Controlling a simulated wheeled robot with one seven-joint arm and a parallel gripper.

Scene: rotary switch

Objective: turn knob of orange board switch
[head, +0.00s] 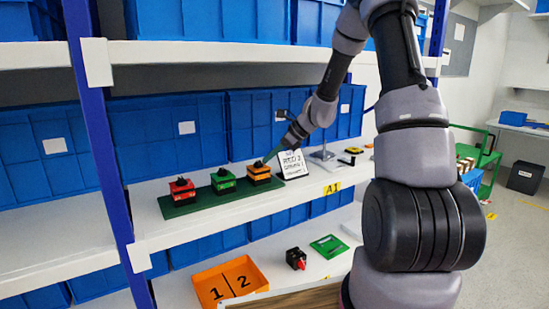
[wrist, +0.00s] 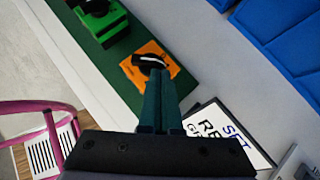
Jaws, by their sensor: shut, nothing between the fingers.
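The orange board switch (head: 258,173) stands at the right end of a dark green board on the middle shelf, with a black knob on top. In the wrist view its orange top (wrist: 168,57) and black knob (wrist: 150,61), marked with a white line, show just beyond my fingertips. My gripper (head: 268,157) reaches in from the right, with its green fingers together at the knob. In the wrist view the shut fingers (wrist: 158,76) overlap the knob's lower edge. I cannot tell whether they touch it.
A green switch (head: 223,181) and a red switch (head: 182,191) stand left of it on the green board (head: 205,203). A white sign (head: 292,164) stands close to the right. Blue bins (head: 166,137) line the back. A blue post (head: 100,130) rises at left.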

